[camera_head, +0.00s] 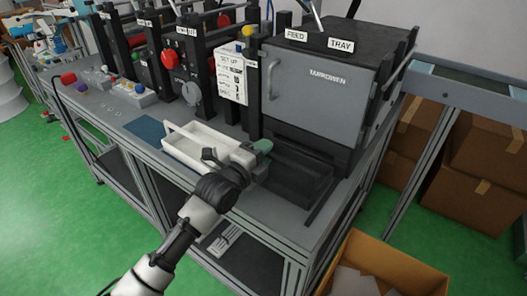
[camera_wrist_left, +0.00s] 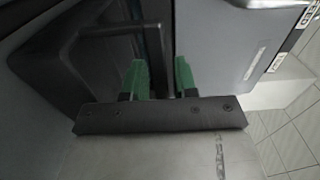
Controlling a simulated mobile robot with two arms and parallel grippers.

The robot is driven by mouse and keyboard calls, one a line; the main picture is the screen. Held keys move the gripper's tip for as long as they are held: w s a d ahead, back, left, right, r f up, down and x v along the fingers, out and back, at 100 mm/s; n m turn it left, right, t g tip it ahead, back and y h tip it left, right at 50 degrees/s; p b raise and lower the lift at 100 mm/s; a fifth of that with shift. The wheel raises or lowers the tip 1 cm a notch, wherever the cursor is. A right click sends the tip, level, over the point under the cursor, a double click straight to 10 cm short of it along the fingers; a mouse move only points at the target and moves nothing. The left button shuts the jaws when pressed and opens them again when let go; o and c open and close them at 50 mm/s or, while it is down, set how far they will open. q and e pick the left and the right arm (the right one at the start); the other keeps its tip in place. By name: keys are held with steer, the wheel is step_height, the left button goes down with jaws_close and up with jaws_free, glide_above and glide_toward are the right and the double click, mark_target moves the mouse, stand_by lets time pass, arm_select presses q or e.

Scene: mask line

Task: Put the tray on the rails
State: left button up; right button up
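A dark, open tray-like box (camera_head: 296,182) sits on the bench below the grey-doored machine (camera_head: 315,92), whose top is labelled FEED TRAY. Whether it is the task's tray I cannot tell. A white open tray (camera_head: 190,147) lies to its left, partly behind my left gripper. My left gripper (camera_head: 264,149) is at the dark box's left end. In the left wrist view my green fingers (camera_wrist_left: 160,80) are apart, with a dark bar (camera_wrist_left: 156,48) showing between them; contact is unclear. No rails are clearly identifiable. My right gripper is out of view.
A row of black stations with a red button (camera_head: 170,59) and an instruction sheet (camera_head: 230,78) stands behind the white tray. A blue mat (camera_head: 146,129) lies left of it. An open cardboard box (camera_head: 385,262) stands at the bench's front right. Green floor lies in front.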

arm_select(q)
steer(key=shift+o, duration=0.9)
steer(key=shift+r, duration=0.1)
steer(key=shift+r, duration=0.1)
steer(key=v, duration=1.2)
